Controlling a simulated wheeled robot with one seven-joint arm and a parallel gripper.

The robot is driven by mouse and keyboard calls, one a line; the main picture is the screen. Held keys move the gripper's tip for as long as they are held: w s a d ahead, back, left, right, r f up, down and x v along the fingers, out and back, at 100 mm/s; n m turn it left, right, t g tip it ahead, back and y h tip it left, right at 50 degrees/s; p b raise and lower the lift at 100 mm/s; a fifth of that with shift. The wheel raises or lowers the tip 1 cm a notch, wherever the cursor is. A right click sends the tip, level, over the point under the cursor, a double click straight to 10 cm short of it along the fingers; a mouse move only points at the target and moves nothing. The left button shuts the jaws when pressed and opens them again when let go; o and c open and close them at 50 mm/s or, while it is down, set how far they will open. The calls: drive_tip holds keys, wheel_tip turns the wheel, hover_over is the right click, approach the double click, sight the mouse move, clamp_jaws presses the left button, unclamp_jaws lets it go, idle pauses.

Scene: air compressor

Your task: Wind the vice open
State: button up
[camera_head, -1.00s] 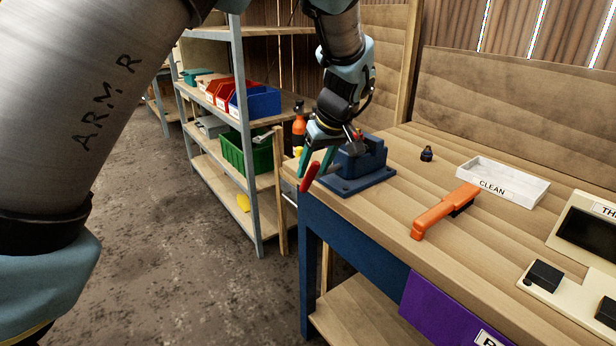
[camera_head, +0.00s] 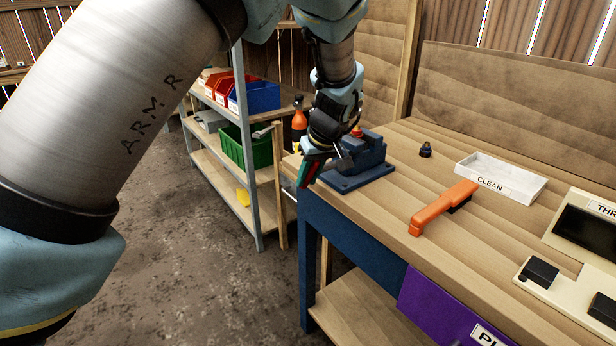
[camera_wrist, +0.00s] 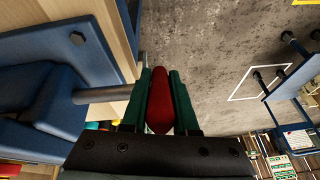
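The blue vice (camera_head: 362,158) is fixed near the bench's left end. It fills the left of the wrist view (camera_wrist: 75,50), where its grey screw rod (camera_wrist: 100,95) points toward my gripper. The red crank handle (camera_wrist: 163,100) sits between my green fingers in the wrist view. In the head view my gripper (camera_head: 311,172) is at the vice's left side, past the bench edge, with a little of the red handle (camera_head: 314,173) showing. The fingers look closed on it. My wrist partly hides the vice, and I cannot tell how wide its jaws stand.
An orange-handled tool (camera_head: 440,208), a white CLEAN tray (camera_head: 500,180) and a small dark part (camera_head: 425,150) lie on the bench to the right. A shelf rack with a green bin (camera_head: 245,148) and an orange bottle (camera_head: 298,122) stand left of the bench. Open floor lies in front.

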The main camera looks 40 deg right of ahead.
clamp_jaws()
drive_tip(key=shift+r, duration=0.1)
